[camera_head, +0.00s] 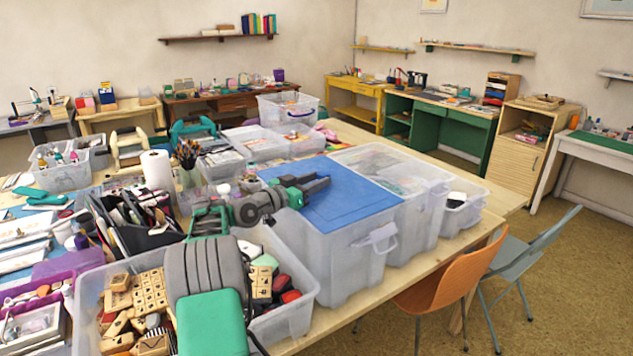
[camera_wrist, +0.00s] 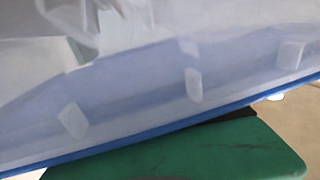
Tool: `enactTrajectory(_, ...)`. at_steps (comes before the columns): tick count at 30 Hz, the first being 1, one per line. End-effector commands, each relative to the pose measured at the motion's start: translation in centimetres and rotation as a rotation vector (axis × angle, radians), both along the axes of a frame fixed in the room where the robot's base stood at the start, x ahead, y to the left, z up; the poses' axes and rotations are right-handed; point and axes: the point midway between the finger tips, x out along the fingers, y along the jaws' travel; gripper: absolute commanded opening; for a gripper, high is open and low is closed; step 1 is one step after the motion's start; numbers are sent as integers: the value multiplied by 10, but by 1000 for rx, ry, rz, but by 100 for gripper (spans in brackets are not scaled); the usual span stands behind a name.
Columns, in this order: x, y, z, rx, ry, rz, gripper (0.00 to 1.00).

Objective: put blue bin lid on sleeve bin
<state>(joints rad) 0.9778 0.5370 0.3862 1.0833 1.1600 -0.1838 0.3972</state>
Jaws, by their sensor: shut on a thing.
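The blue bin lid (camera_head: 345,213) is a flat blue sheet over the top of a large clear bin (camera_head: 335,262) at the table's front edge. It looks about level and lined up with that bin. I cannot tell whether it is fully seated. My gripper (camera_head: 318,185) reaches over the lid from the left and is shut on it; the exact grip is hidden. In the wrist view the lid's blue edge (camera_wrist: 150,136) runs slantwise beside a pale translucent surface with small tabs. No label shows which bin is the sleeve bin.
An open clear bin (camera_head: 432,195) stands close on the right, with a smaller clear bin (camera_head: 462,212) beyond it. A bin of wooden stamps (camera_head: 294,322) is at front left, under my arm. Clear tubs (camera_head: 257,143) stand behind. An orange chair (camera_head: 455,285) is at the table's front.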

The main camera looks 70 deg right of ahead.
Motion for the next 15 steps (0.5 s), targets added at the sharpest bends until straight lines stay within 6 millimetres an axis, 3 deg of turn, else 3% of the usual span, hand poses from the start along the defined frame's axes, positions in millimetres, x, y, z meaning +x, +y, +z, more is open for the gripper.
enactTrajectory(8, 0, 0, 2, -3, -1, 0, 0)
enactTrajectory(9, 0, 0, 2, -3, -1, 0, 38)
enactTrajectory(15, 0, 0, 1, -1, 0, 0, 54)
